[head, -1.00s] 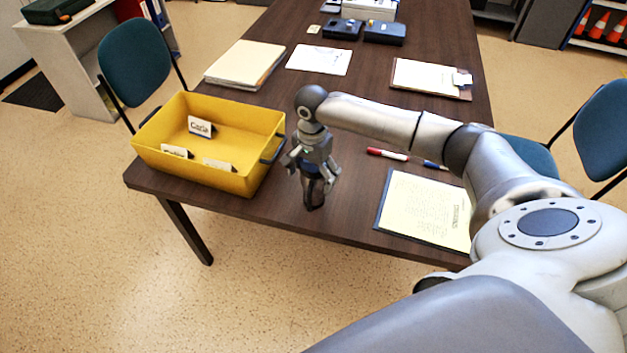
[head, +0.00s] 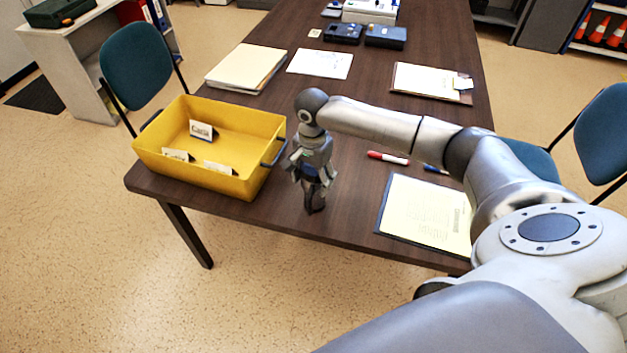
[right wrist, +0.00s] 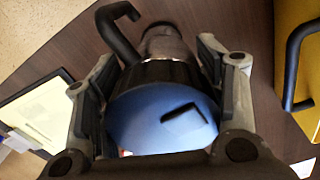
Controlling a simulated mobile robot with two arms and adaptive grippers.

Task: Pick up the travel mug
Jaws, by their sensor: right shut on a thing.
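The travel mug (head: 315,203) is dark and stands near the front edge of the brown table, mostly hidden by my right gripper (head: 312,182). In the right wrist view the mug's blue lid (right wrist: 160,120) faces the camera, and its dark curved handle (right wrist: 117,28) sticks out at the upper left. The fingers of my right gripper (right wrist: 163,85) stand on both sides of the mug and are shut on it. My left gripper is not in view.
A yellow bin (head: 195,178) holding several name cards stands close to the left of my gripper. A clipboard with paper (head: 425,212), a red marker (head: 388,158) and a blue marker (head: 434,170) lie to the right. Papers and folders lie farther back.

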